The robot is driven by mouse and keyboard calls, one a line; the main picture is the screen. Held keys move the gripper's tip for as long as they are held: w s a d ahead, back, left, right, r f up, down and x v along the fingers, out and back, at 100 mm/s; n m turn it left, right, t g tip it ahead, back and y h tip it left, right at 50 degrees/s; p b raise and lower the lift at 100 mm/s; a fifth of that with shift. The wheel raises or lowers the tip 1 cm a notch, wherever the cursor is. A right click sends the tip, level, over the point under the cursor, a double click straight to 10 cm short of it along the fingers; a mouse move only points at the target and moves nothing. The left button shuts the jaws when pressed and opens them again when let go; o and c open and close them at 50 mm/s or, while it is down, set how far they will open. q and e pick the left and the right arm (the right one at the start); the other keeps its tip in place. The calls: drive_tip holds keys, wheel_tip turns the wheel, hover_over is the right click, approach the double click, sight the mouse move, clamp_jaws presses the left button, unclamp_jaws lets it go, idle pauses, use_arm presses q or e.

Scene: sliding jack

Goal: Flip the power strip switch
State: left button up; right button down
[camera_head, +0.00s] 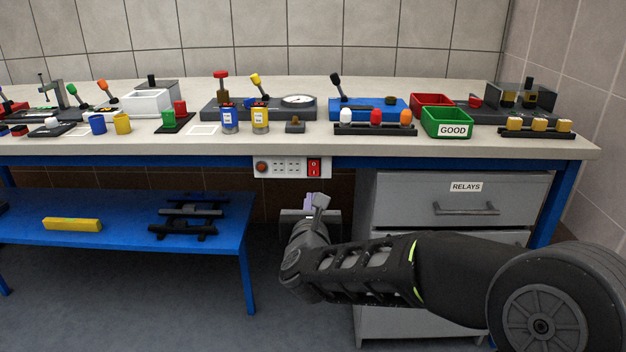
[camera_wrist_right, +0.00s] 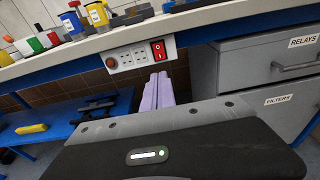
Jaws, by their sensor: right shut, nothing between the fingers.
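The white power strip (camera_head: 291,167) is fixed under the front edge of the workbench. Its red rocker switch (camera_head: 314,167) is at its right end, with sockets in the middle and a round orange-red button (camera_head: 262,167) at the left. In the right wrist view, the red switch (camera_wrist_right: 158,50) is just above the fingertips. My right gripper (camera_head: 313,201) is shut and empty, below the switch and apart from it. Its pale purple fingers (camera_wrist_right: 158,77) point up toward the strip in the wrist view. My left gripper is not in view.
A grey drawer cabinet (camera_head: 456,226) labelled RELAYS stands right of the strip. A low blue bench (camera_head: 130,225) is at the left, with a yellow bar (camera_head: 72,224). The workbench top (camera_head: 350,142) carries levers, cups and bins. The space between bench and cabinet is open.

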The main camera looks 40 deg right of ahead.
sight(314, 174)
drive_tip(key=x, duration=1.3)
drive_tip(key=shift+w+b, duration=0.1)
drive_tip(key=shift+b, duration=0.2)
drive_tip(key=shift+f, duration=0.1)
drive_tip(key=shift+d+f+b, duration=0.1)
drive_tip(key=shift+b, duration=0.35)
drive_tip(key=shift+w+d+f+t+b, duration=0.1)
drive_tip(key=shift+t+b, duration=0.2)
drive_tip(key=shift+b, duration=0.85)
drive_tip(key=shift+r+p, duration=0.25)
drive_tip(key=shift+p, duration=0.15)
